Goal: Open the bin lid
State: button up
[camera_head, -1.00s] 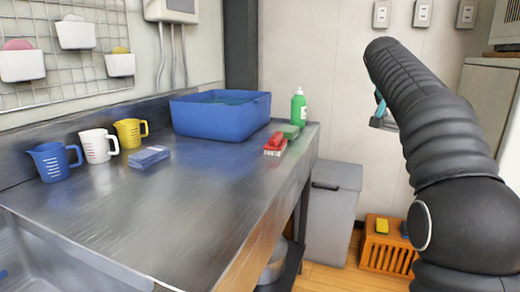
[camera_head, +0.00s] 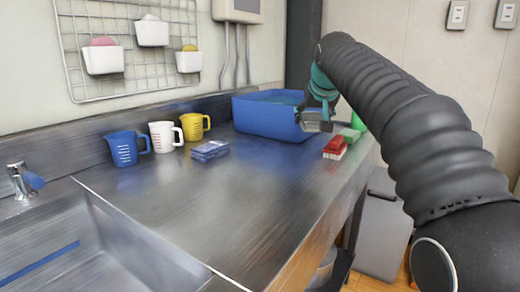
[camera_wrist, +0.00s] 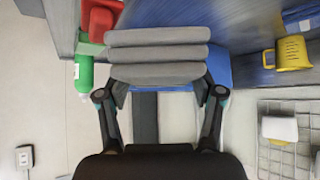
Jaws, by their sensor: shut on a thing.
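The grey bin (camera_head: 382,235) stands on the floor past the counter's right end in the head view. Its lid (camera_head: 382,183) looks closed, and my arm hides part of it. My gripper (camera_head: 318,122) is up at the right end of the blue tub, above and left of the bin, apart from the lid. In the wrist view, my gripper (camera_wrist: 158,82) is shut on a grey layered thing (camera_wrist: 158,52) that looks like a folded cloth. The same grey thing (camera_head: 316,116) shows small in the head view.
The blue tub (camera_head: 262,117), red brush (camera_head: 336,146), blue pack (camera_head: 210,150) and mugs (camera_head: 167,136) stand on the metal counter (camera_head: 230,200). A green bottle (camera_wrist: 84,75) is beside the grey thing in the wrist view. The counter's middle is clear.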

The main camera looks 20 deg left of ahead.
jog(key=shift+a+r+n+g+y, duration=0.25)
jog(key=shift+a+n+y, duration=0.35)
jog(key=shift+n, duration=0.3)
jog(key=shift+a+f, duration=0.15)
send_over(264, 155)
jog(key=s+d, duration=0.1)
jog(key=s, duration=0.1)
jog(key=f, duration=0.6)
jog(key=shift+s+d+f, duration=0.15)
jog(key=shift+s+f, duration=0.05)
jog(key=shift+f, duration=2.2)
jog(key=shift+f, duration=0.1)
jog(key=o, duration=1.2)
